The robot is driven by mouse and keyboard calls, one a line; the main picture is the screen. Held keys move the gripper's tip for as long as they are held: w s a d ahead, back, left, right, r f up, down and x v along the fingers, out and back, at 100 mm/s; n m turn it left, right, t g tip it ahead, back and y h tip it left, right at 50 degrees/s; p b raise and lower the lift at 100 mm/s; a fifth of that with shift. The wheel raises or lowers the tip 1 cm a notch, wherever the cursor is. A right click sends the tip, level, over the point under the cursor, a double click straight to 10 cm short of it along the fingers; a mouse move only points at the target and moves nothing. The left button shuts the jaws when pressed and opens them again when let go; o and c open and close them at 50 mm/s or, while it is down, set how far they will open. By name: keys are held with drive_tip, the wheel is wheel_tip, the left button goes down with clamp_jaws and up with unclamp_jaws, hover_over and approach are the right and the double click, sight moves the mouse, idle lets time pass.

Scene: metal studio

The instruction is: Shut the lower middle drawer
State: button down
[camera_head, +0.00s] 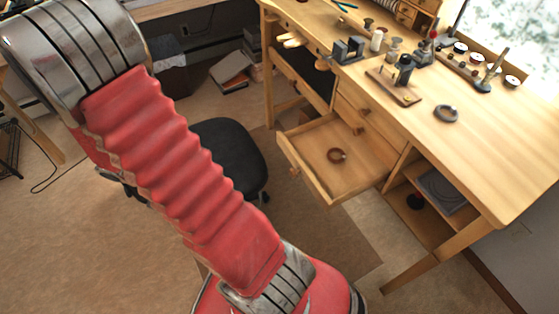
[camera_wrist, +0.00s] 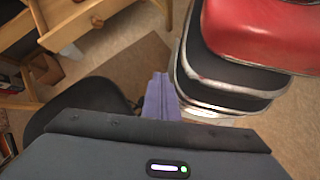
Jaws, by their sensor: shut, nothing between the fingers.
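The lower middle drawer (camera_head: 313,179) is pulled out from the wooden workbench in the head view, with a small knob on its front. My gripper (camera_wrist: 161,98) shows in the wrist view as a narrow pale purple shape, shut and empty. It appears apart from the drawer. It is not visible in the head view, where my red arm fills the left and lower middle.
A black chair (camera_head: 231,155) stands left of the drawer, close to my arm; its seat also shows in the wrist view (camera_wrist: 85,98). The workbench top (camera_head: 500,135) holds small tools. Open shelves (camera_head: 425,215) sit right of the drawer. Floor in front of the drawer is clear.

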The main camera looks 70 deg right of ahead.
sight(290, 157)
drive_tip(key=s+d+f+n+g+h, duration=0.5)
drive_tip(key=s+d+f, duration=0.2)
drive_tip(key=d+f, duration=0.5)
drive_tip(key=w+d+n+h, duration=0.4)
drive_tip(key=d+h, duration=0.1)
drive_tip(key=d, duration=0.1)
drive_tip(key=shift+w+d+t+h, duration=0.2)
drive_tip(key=shift+t+h, duration=0.1)
drive_tip(key=shift+h, duration=0.1)
drive_tip(key=shift+s, duration=0.1)
drive_tip(key=x, duration=1.3)
drive_tip(key=shift+s+d, duration=0.3)
drive_tip(key=shift+s+d, duration=0.1)
